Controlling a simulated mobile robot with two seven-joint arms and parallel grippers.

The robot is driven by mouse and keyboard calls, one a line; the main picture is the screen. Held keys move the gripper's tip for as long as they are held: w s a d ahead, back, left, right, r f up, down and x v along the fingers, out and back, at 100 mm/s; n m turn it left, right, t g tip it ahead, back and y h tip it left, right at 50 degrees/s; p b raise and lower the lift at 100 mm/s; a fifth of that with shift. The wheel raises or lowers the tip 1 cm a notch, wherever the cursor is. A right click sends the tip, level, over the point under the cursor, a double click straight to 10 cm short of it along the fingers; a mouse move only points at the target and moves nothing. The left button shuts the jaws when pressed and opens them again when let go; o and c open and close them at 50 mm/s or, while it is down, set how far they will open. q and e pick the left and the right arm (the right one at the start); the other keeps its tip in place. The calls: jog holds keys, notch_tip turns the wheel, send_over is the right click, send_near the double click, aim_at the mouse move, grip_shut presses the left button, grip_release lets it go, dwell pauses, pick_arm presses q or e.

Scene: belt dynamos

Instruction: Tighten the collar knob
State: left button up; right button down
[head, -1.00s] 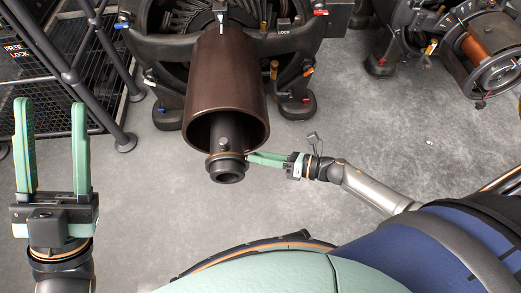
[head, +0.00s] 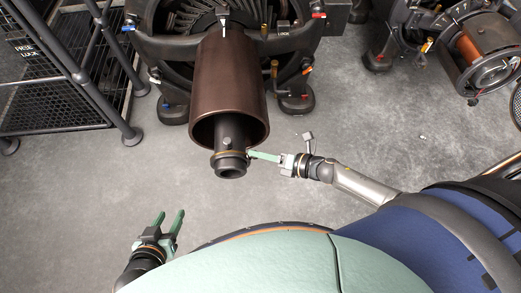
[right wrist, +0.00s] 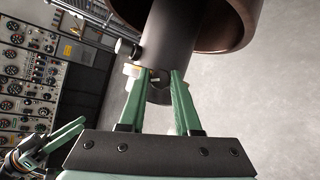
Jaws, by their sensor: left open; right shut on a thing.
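A dark shaft (head: 228,130) sticks out of a brown metal cylinder towards me, with a dark collar (head: 231,163) and thin brass-coloured ring near its open end. My right gripper (head: 250,154) reaches the collar's right side and is shut on the small collar knob. In the right wrist view the knob (right wrist: 155,78) shows as a small metallic piece between the green fingertips, mostly hidden by them. A separate round stud (right wrist: 127,48) sits on the shaft nearby. My left gripper (head: 168,217) is open and empty, low at the left, well apart from the collar.
The brown cylinder (head: 228,90) belongs to a big black machine with several coloured levers. A dark railed rack (head: 60,70) stands at the left, and another machine with a copper coil (head: 480,45) is at the upper right. The grey floor between is mostly clear.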

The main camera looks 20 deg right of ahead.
jog(key=shift+m+g+h+p, duration=0.3)
jog(key=shift+m+h+p, duration=0.3)
jog(key=shift+m+p, duration=1.1)
jog(key=c, duration=0.6)
grip_release()
jog(key=p+v, duration=0.3)
jog(key=v, duration=0.9)
jog(key=shift+s+d+r, duration=0.15)
